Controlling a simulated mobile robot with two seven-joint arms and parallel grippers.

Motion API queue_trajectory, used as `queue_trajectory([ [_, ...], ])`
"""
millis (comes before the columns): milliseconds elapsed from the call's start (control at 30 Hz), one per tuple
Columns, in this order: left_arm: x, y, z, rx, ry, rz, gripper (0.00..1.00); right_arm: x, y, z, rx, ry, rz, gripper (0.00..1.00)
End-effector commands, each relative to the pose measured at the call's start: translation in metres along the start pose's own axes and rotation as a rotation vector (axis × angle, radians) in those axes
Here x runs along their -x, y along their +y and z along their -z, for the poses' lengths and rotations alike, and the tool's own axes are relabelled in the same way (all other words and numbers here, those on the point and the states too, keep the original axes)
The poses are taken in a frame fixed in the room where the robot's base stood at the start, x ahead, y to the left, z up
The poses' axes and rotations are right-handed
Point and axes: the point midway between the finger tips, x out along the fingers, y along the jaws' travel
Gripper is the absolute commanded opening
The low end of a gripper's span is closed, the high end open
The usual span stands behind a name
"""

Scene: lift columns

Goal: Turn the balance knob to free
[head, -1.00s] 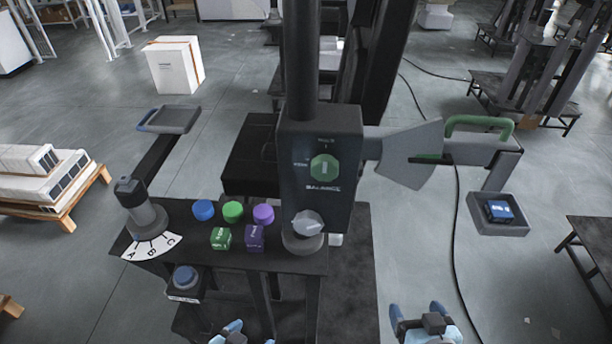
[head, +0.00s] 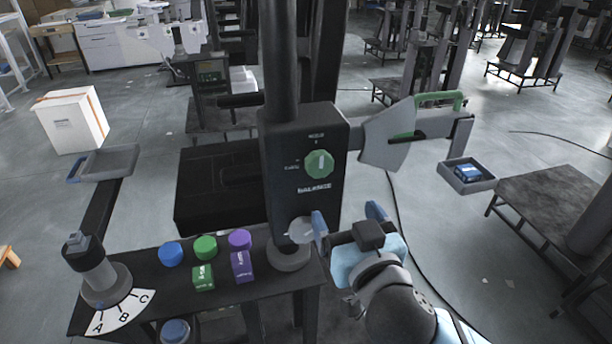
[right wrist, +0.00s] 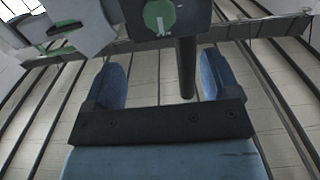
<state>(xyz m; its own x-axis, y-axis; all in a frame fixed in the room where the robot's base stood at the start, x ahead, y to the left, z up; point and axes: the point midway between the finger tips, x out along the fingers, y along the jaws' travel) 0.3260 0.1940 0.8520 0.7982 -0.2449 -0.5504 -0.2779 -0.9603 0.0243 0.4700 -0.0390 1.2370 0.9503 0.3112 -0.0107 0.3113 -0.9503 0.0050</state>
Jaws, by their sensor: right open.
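The balance knob is a green knob (head: 319,164) with a pale bar, on the front of a dark box (head: 286,195) marked BALANCE on the column. It also shows at the top of the right wrist view (right wrist: 159,16). The small lettering around it is too blurred to read fully. My right gripper (head: 347,218) is open and empty, below and to the right of the knob, apart from it. Its blue fingers (right wrist: 160,80) stand apart in the right wrist view with nothing between them. My left gripper is not in view.
A grey round knob (head: 301,231) stands close to my right gripper's left finger. A lever (head: 100,271) with an A-B-C dial is at left. A beam with trays (head: 467,176) extends to both sides.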

Motion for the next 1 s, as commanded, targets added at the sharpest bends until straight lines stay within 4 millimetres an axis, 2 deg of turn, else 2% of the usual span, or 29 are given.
queue_trajectory([
  [133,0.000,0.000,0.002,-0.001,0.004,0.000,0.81,-0.003,-0.001,0.005,0.000,0.013,-0.003,0.82],
  [267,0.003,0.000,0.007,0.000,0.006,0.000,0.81,-0.018,-0.001,0.006,0.001,0.013,-0.004,0.82],
  [700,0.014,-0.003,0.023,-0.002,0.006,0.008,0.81,-0.108,0.000,0.007,0.002,0.011,-0.004,0.82],
  [833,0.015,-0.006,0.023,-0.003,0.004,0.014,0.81,-0.125,0.000,0.006,0.001,0.010,-0.003,0.82],
  [1000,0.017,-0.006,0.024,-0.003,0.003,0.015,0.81,-0.136,-0.001,0.005,-0.001,0.010,-0.002,0.82],
])
